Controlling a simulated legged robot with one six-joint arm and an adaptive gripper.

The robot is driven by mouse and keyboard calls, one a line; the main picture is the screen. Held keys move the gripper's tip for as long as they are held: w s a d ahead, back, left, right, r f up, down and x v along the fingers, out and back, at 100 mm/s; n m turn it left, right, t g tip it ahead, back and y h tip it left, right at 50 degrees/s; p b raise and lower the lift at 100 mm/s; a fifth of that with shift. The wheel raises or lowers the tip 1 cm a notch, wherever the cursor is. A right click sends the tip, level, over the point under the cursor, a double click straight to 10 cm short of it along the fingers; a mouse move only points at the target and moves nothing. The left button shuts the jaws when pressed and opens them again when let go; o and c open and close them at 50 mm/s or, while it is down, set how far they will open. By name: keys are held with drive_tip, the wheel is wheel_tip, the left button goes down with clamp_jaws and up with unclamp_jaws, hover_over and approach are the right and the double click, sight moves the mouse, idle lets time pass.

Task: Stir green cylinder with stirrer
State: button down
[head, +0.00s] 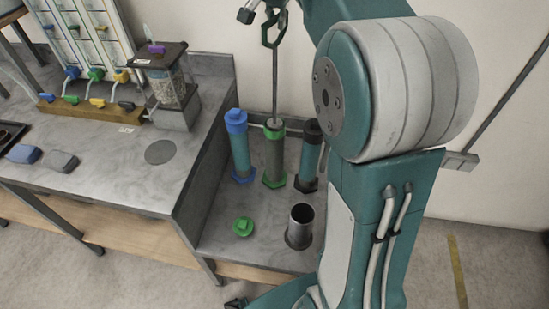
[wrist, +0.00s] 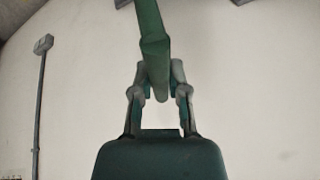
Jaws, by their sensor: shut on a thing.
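The green cylinder (head: 274,160) stands upright on the lower grey bench, between a blue-capped cylinder (head: 239,150) and a black-capped one (head: 309,155). It has a green base and a green upper rim. The stirrer (head: 275,80) hangs upright, its thin rod reaching down to the cylinder's mouth. The rod's lower end is hidden, seemingly inside the cylinder. My gripper (wrist: 161,84) is shut on the stirrer's green handle (wrist: 153,45) in the wrist view. In the head view it is at the top edge, above the cylinder, mostly cut off.
A green cap (head: 243,227) and an open dark metal cup (head: 300,226) stand at the front of the lower bench. The higher bench (head: 125,165) at left holds a hopper (head: 165,80) and coloured levers (head: 95,75). My arm covers the right side.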

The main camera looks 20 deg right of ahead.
drive_tip(key=shift+r, duration=0.1)
drive_tip(key=shift+r, duration=0.55)
idle(1.0)
drive_tip(key=shift+r, duration=0.95)
